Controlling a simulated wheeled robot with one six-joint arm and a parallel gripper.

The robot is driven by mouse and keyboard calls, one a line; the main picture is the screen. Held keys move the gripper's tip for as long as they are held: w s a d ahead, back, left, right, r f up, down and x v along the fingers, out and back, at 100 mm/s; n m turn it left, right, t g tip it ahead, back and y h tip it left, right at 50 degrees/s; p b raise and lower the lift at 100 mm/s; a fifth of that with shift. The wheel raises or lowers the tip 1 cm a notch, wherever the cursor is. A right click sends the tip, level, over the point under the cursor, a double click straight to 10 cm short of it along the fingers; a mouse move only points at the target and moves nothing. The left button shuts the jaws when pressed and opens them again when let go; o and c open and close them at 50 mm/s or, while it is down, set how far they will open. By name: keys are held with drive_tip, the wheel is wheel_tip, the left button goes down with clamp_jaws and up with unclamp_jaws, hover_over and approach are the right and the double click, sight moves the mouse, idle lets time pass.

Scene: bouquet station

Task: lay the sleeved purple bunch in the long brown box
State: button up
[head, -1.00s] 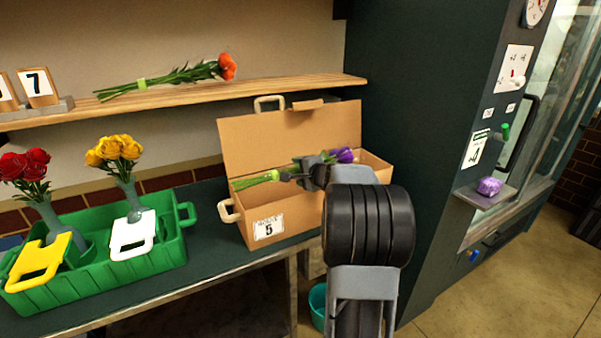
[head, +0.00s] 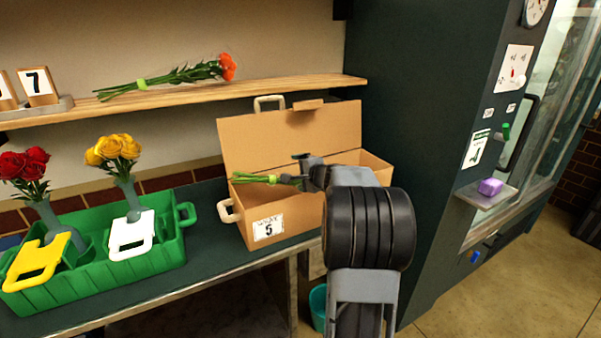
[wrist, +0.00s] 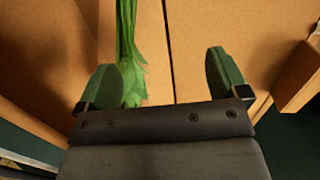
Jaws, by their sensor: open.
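The long brown box (head: 290,225) stands open on the dark bench, its lid up at the back and a "5" label on its front. The bunch's green stems (head: 258,179) show at the box's left end, inside or just over it; its purple flowers are hidden. My gripper (head: 305,168) is over the box opening. In the wrist view, my gripper (wrist: 166,75) has its fingers spread wide. Green leaves and stems (wrist: 128,55) lie near the left finger, against the brown cardboard. I cannot tell whether they touch the finger.
A green crate (head: 100,268) with red roses (head: 25,165) and yellow roses (head: 113,149) stands left of the box. An orange bunch (head: 180,74) lies on the wooden shelf (head: 290,88) above. A dark cabinet (head: 420,150) rises close on the right.

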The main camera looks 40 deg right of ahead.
drive_tip(key=r+p+v, duration=0.1)
drive_tip(key=v, duration=1.1)
drive_tip(key=shift+r, duration=0.1)
idle(0.4)
drive_tip(key=s+a+f+n+g+y+p, duration=0.1)
drive_tip(key=s+a+f+n+g+p, duration=0.1)
drive_tip(key=s+a+f+n+g, duration=0.3)
drive_tip(key=s+a+f+n+g+y+p, duration=0.1)
drive_tip(key=a+f+g+y, duration=0.1)
drive_tip(key=a, duration=0.5)
drive_tip(key=s+a+r+n+g+h+p, duration=0.1)
drive_tip(key=s+a+r+n+g+p, duration=0.1)
drive_tip(key=a+n, duration=0.4)
drive_tip(key=s+a+r+n+g+h+p, duration=0.1)
drive_tip(key=s+a+r+n+p, duration=0.4)
drive_tip(key=a, duration=0.5)
drive_tip(key=shift+s+n+g+h+p, duration=0.4)
drive_tip(key=shift+s+n+p, duration=0.25)
drive_tip(key=shift+n+p, duration=0.2)
